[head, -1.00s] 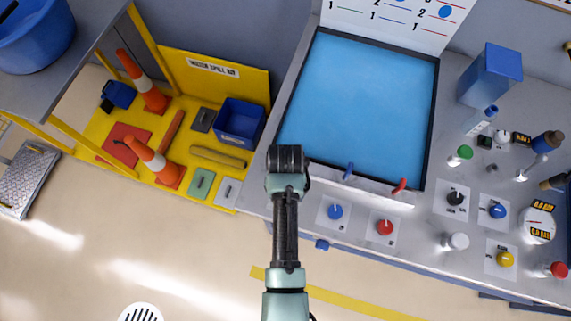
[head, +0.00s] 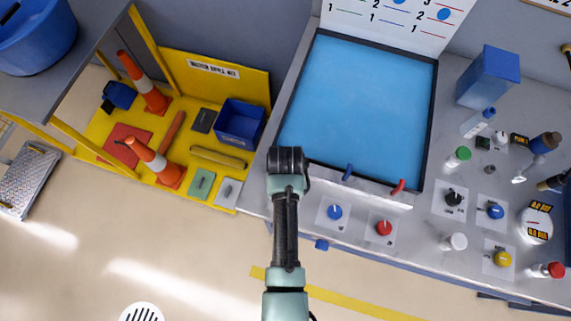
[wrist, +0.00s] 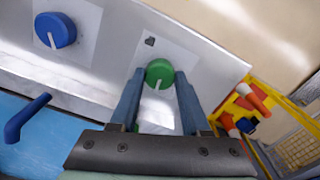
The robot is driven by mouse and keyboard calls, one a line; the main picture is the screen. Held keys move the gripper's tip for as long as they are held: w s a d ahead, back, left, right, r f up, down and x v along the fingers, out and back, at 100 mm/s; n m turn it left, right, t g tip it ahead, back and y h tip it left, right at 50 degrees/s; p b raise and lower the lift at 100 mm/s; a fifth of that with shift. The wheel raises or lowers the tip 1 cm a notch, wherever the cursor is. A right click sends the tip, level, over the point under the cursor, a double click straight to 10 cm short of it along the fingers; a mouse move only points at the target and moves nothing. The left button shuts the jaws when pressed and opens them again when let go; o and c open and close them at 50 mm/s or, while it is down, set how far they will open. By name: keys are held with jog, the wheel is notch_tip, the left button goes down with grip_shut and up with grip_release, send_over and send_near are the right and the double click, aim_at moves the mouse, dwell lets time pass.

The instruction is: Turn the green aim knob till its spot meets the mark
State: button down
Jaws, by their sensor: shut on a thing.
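The green aim knob (wrist: 159,73) sits on a pale plate (wrist: 178,50) at the counter's edge in the wrist view. Its white pointer line points down and slightly left in that view. A small dark mark (wrist: 150,41) lies on the plate beyond the knob. My gripper (wrist: 160,82) is shut on the green knob, one blue finger on each side. In the head view my arm's end (head: 287,160) covers the knob and my fingers. A board (head: 400,18) with numbers, short lines and blue spots stands at the back; I cannot tell which spot goes with the knob.
A blue knob (wrist: 55,31) and a blue lever (wrist: 26,117) are near my gripper. A red knob (head: 384,228) and red lever (head: 398,187) stand further right. The blue-floored tray (head: 365,100) lies behind. Bottles and more knobs crowd the counter's right side.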

jog(key=shift+n+p, duration=0.35)
jog(key=shift+n, duration=1.05)
jog(key=shift+c, duration=1.9)
grip_release()
notch_tip(320, 180, up, 13)
jog(key=b, duration=0.1)
